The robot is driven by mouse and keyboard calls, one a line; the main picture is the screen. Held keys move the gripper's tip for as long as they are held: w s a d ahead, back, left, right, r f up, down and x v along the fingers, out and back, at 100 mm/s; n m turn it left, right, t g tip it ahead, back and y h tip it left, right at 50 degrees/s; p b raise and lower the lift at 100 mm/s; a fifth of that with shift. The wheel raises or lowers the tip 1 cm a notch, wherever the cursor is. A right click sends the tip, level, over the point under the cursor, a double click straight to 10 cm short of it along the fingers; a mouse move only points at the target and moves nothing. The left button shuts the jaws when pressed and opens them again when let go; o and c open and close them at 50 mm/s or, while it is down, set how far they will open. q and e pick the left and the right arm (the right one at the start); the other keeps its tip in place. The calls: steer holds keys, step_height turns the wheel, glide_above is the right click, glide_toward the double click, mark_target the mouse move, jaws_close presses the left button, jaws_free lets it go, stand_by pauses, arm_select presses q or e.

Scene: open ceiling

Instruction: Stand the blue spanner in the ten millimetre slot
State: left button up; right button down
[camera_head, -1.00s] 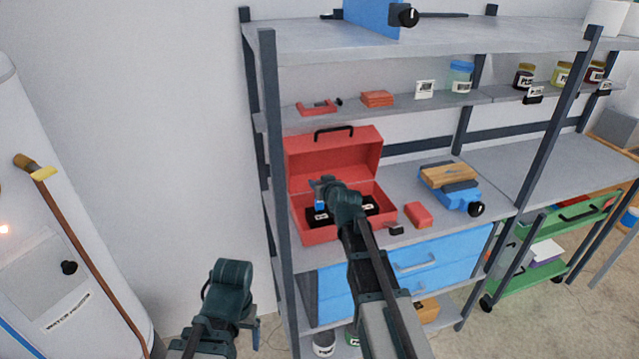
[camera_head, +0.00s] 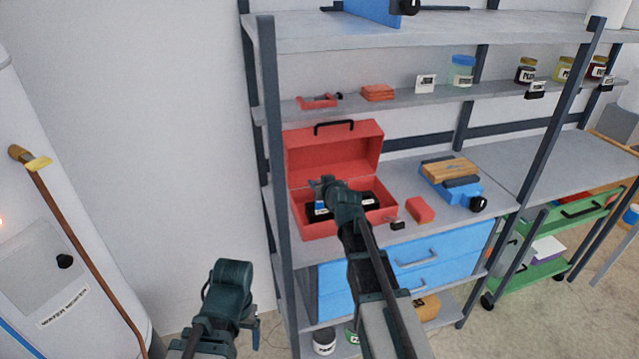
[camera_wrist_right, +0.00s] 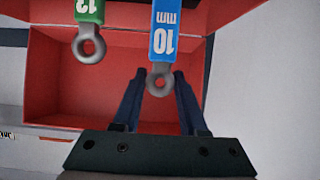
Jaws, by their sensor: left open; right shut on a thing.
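The blue spanner (camera_wrist_right: 163,35) shows in the right wrist view with "10 mm" upside down on its blue part. Its grey ring end lies between the finger tips of my right gripper (camera_wrist_right: 159,80), which is shut on it. In the head view my right gripper (camera_head: 324,188) is over the left part of the open red toolbox (camera_head: 318,229), with a bit of blue below it. A black insert (camera_head: 352,205) with white labels lies in the box. The slot and the spanner's far end are hidden. My left gripper (camera_head: 254,335) is empty and open, low outside the shelf.
A green spanner (camera_wrist_right: 88,20) stands close left of the blue one in the right wrist view. A red block (camera_head: 420,210) and a blue tool with a wooden block (camera_head: 450,172) lie right of the box. A shelf post (camera_head: 275,150) stands at its left.

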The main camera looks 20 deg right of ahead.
steer(key=shift+f+b, duration=1.6)
steer(key=shift+f, duration=0.05)
steer(key=shift+c, duration=1.8)
jaws_free()
steer(key=shift+s, duration=0.1)
steer(key=p+v, duration=0.5)
steer(key=v, duration=0.8)
steer(key=shift+s+r, duration=0.2)
steer(key=shift+s, duration=0.05)
